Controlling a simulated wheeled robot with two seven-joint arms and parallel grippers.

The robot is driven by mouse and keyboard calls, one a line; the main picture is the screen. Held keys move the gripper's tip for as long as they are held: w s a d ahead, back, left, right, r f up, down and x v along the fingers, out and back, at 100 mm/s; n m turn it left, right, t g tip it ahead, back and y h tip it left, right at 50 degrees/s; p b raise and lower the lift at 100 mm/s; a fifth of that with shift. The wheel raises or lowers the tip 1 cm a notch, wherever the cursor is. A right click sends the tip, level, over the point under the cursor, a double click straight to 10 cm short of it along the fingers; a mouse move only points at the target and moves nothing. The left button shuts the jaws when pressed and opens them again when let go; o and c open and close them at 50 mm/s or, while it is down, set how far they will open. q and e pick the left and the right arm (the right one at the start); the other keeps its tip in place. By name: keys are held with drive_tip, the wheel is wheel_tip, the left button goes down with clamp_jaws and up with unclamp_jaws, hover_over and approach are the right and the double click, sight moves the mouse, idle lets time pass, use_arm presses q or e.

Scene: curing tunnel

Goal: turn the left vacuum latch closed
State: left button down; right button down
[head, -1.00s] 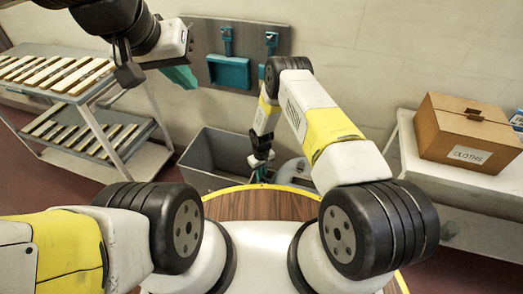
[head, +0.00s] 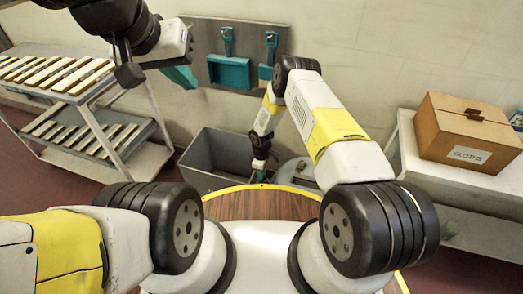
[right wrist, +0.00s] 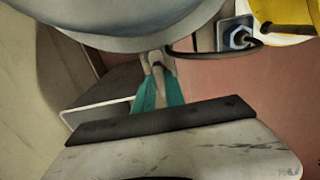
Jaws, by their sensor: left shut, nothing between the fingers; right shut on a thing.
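The vacuum (head: 292,171) is a grey rounded body on the floor beyond my base, mostly hidden by my right arm in the head view. In the right wrist view its rounded grey underside (right wrist: 130,32) fills the top. A small pale latch lever (right wrist: 156,59) hangs below that rim. My right gripper (right wrist: 157,82), with teal fingers, is shut on the latch lever; in the head view it (head: 260,174) points down beside the vacuum. Whether the latch is fully closed I cannot tell. My left gripper (head: 182,78) is shut and empty, raised at the upper left, away from the vacuum.
A grey open bin (head: 205,142) stands left of the vacuum. A rack with slats (head: 78,103) is at the left. A wall board (head: 249,40) holds teal tools. A cardboard box (head: 463,132) labelled CLOTHS sits on a white bench (head: 402,143) at the right.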

idle(0.5)
drive_tip(key=c, duration=1.4)
unclamp_jaws()
wheel_tip(320, 180, up, 8)
drive_tip(key=shift+f, duration=0.1)
